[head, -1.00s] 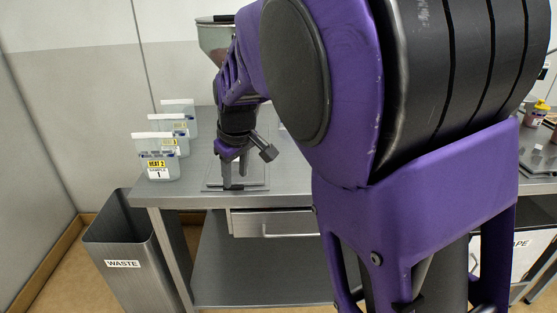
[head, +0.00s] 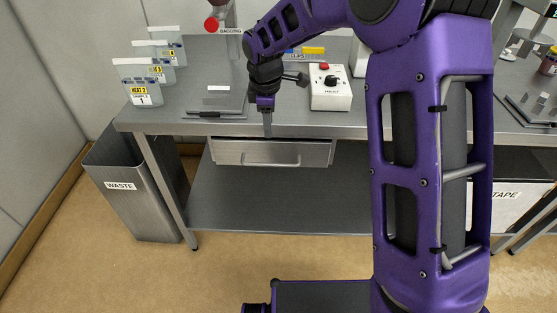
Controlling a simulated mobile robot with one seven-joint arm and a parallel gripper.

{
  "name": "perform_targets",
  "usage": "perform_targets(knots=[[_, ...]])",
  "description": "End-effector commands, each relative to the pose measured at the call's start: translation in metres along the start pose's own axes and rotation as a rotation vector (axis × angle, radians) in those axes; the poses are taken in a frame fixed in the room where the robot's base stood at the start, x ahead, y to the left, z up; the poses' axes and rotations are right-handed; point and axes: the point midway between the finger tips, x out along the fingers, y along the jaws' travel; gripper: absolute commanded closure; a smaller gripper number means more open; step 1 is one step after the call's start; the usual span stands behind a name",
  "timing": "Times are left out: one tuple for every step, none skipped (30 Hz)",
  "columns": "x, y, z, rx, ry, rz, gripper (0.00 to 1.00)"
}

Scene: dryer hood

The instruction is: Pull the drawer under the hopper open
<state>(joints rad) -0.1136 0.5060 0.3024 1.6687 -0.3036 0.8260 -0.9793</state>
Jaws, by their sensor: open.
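The drawer (head: 230,151) is a metal front under the bench top, with a pale bar handle (head: 285,163) along it. It looks shut or nearly so. My gripper (head: 267,130) points down at the bench's front edge, above and a little left of the handle's middle. It is open and empty, and its fingers line up one behind the other in this view, so the gap between them is hidden. I cannot tell whether the fingertips touch anything. The hopper is mostly out of view; only a metal part with a red knob (head: 212,25) shows at the top.
Labelled sample bags (head: 140,85) stand at the bench's left. A white heat box (head: 331,90) with a knob sits right of my gripper. A dark flat plate (head: 215,100) lies to its left. A waste bin (head: 130,190) stands at the left.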

Motion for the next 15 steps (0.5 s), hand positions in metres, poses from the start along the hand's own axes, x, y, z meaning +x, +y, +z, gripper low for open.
perform_targets(knots=[[0.003, 0.0, -0.001, -0.004, 0.001, -0.001, 0.55], [0.005, 0.0, -0.001, -0.005, 0.001, -0.001, 0.55], [0.01, 0.0, -0.001, -0.005, 0.001, -0.001, 0.55], [0.014, 0.0, -0.001, -0.005, 0.001, -0.001, 0.55], [0.018, -0.001, 0.0, -0.004, 0.0, -0.002, 0.55], [0.026, -0.001, 0.0, -0.004, -0.001, -0.004, 0.55], [0.032, -0.001, 0.0, -0.003, 0.0, -0.003, 0.55], [0.038, -0.001, 0.0, -0.003, 0.0, -0.003, 0.55], [0.047, -0.001, 0.0, -0.003, 0.0, -0.005, 0.55], [0.053, -0.001, -0.001, -0.003, 0.0, -0.004, 0.55], [0.06, -0.002, -0.001, -0.004, 0.0, -0.004, 0.55], [0.069, -0.002, -0.001, -0.004, 0.0, -0.004, 0.55], [0.076, -0.001, -0.001, -0.004, 0.0, -0.003, 0.55], [0.083, -0.002, -0.001, -0.004, -0.001, -0.004, 0.55], [0.091, -0.002, -0.001, -0.003, -0.001, -0.004, 0.55]])
